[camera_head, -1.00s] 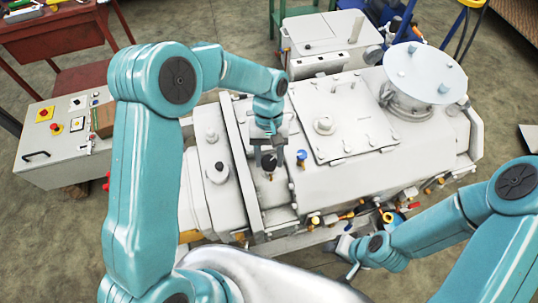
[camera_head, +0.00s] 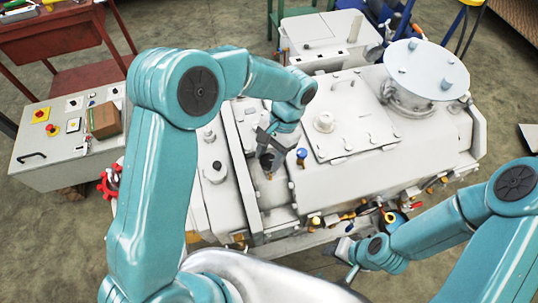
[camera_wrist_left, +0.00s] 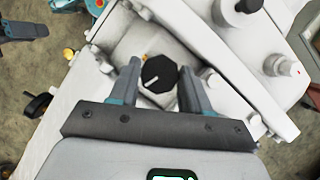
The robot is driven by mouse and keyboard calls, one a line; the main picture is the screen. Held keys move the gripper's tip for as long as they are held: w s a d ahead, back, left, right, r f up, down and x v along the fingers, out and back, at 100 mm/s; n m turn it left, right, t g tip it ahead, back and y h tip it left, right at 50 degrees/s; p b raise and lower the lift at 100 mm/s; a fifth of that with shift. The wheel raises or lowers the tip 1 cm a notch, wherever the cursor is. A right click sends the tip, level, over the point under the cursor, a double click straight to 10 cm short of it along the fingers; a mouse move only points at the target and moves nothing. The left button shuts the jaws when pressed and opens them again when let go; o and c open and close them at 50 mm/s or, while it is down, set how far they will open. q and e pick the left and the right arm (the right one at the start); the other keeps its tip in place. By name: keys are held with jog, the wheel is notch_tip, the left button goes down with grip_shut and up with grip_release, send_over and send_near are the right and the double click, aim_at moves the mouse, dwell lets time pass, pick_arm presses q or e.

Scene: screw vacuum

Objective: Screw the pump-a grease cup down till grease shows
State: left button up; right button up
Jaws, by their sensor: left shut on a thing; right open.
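The grease cup shows as a dark many-sided cap (camera_wrist_left: 160,74) with a white line, in the left wrist view. In the head view the dark cap (camera_head: 267,163) is small and partly covered by the gripper. My left gripper (camera_wrist_left: 160,88) is shut on this cap, one finger on each side. In the head view the left gripper (camera_head: 267,152) is above the pale machine housing (camera_head: 330,183). I see no grease around the cap; its base is hidden. My right gripper (camera_head: 346,250) is open and empty at the machine's front edge, well away from the cup.
A blue-capped fitting (camera_head: 301,154) stands just right of the left gripper. A bolted cover plate (camera_head: 345,120) lies behind it. Pipes and valves with coloured handles (camera_head: 390,213) line the front edge. A control box (camera_head: 65,140) and red handwheel (camera_head: 108,183) are at the left.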

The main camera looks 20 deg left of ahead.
pick_arm(q)
jog(key=shift+m+t+y, duration=0.4)
jog(key=shift+m, duration=0.8)
jog(key=shift+r, duration=0.1)
jog(key=o, duration=1.1)
jog(key=shift+c, duration=0.2)
jog(key=v, duration=1.6)
jog(key=shift+b, duration=0.3)
jog(key=shift+d+r, duration=0.1)
jog(key=shift+d, duration=0.1)
